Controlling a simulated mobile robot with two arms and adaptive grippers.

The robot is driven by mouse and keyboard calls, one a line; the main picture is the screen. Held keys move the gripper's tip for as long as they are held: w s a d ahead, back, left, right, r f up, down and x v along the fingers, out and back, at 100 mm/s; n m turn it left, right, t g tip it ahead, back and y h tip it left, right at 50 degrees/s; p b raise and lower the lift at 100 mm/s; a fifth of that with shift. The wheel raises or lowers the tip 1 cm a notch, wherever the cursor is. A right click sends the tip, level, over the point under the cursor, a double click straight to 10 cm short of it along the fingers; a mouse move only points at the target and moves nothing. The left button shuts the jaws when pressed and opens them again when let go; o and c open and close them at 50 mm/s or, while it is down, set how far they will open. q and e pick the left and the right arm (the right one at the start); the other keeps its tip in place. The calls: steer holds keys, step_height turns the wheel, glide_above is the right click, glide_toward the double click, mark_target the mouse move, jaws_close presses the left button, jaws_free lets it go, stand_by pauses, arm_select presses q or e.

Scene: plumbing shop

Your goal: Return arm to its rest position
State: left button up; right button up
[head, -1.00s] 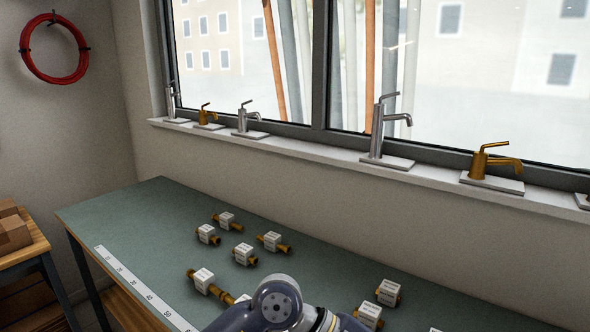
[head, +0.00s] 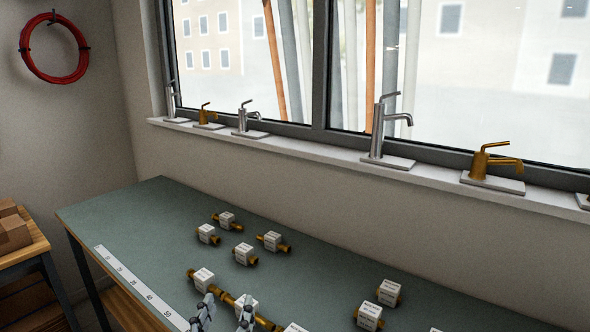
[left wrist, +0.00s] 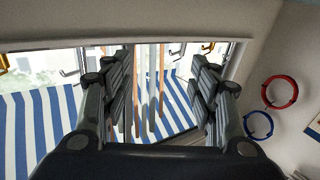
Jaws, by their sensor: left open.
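My left gripper (head: 224,312) shows at the bottom of the head view, in front of the near brass fittings on the workbench. Its two fingers are apart. In the left wrist view the same gripper (left wrist: 160,95) is open with nothing between its fingers, and it faces the window and the wall. A brass pipe assembly with white labelled blocks (head: 203,279) lies beside and partly behind the fingers in the head view. The rest of my left arm is below the picture. My right gripper is not in view.
The green workbench (head: 130,215) holds several small labelled brass fittings (head: 244,254) and a white ruler strip (head: 140,285). Its far left part is clear. Taps (head: 377,130) stand on the window sill. Boxes (head: 12,228) sit on a side table at left. A red coil (head: 54,48) hangs on the wall.

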arm_select(q)
steer(key=s+a+f+g+y, duration=0.1)
steer(key=s+a+f+g, duration=0.2)
steer(key=f, duration=0.3)
steer(key=s+a+f+g+y, duration=0.1)
steer(key=s+a+f+g, duration=0.15)
steer(key=f, duration=0.35)
steer(key=s+a+f+m+g, duration=0.1)
steer(key=s+f+g, duration=0.45)
steer(key=s, duration=0.55)
steer(key=s+a+f+m+g, duration=0.1)
steer(key=s+f+g, duration=0.3)
steer(key=s+f, duration=0.5)
step_height(320, 180, down, 25)
steer(key=s+g, duration=0.1)
steer(key=s, duration=0.2)
steer(key=s+a+f+g, duration=0.1)
steer(key=s+a+f, duration=0.2)
steer(key=s+f, duration=1.2)
steer(key=shift+s+a+f, duration=0.15)
steer(key=shift+s+f, duration=0.05)
steer(key=shift+s, duration=0.55)
